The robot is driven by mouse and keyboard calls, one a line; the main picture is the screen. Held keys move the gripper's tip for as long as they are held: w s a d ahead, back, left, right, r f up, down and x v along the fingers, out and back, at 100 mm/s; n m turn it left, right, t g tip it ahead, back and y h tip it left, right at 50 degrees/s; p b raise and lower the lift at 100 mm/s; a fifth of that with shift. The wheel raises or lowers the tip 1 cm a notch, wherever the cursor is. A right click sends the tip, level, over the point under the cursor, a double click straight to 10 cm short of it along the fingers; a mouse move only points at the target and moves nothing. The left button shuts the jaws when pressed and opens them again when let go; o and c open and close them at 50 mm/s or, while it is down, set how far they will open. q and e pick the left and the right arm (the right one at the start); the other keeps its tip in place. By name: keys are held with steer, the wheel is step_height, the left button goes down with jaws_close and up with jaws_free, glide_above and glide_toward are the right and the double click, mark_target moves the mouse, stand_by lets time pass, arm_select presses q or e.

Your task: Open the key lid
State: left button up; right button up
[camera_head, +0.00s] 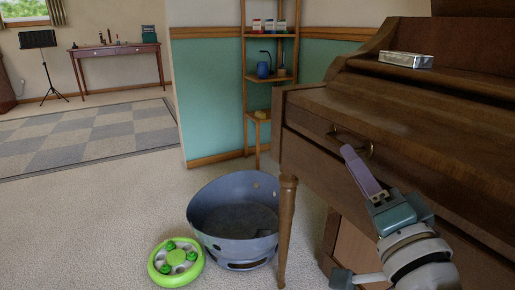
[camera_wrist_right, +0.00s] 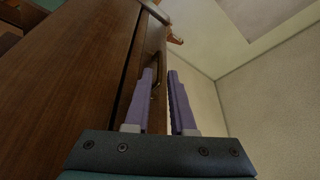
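The piano's key lid (camera_head: 410,110) is a brown wooden panel that looks closed; no keys show. A brass handle (camera_head: 365,146) is on its front, near the left end. My right gripper (camera_head: 347,150) reaches up from the lower right, its purple fingers close to the handle. In the right wrist view the two fingers (camera_wrist_right: 160,72) are apart, with the handle (camera_wrist_right: 156,76) showing in line with the gap between them. I cannot tell whether they touch it. My left gripper is not in view.
A small silver box (camera_head: 405,60) rests on the piano top. A grey-blue tub (camera_head: 235,235) stands by the piano's front leg (camera_head: 287,225), with a green round toy (camera_head: 160,272) beside it. A wooden shelf (camera_head: 246,90) stands behind. Carpet at the left is free.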

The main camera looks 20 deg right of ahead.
steer(key=x, duration=0.4)
steer(key=shift+w+b, duration=0.1)
steer(key=shift+b, duration=0.25)
steer(key=shift+a, duration=0.1)
jaws_close()
stand_by(1.0)
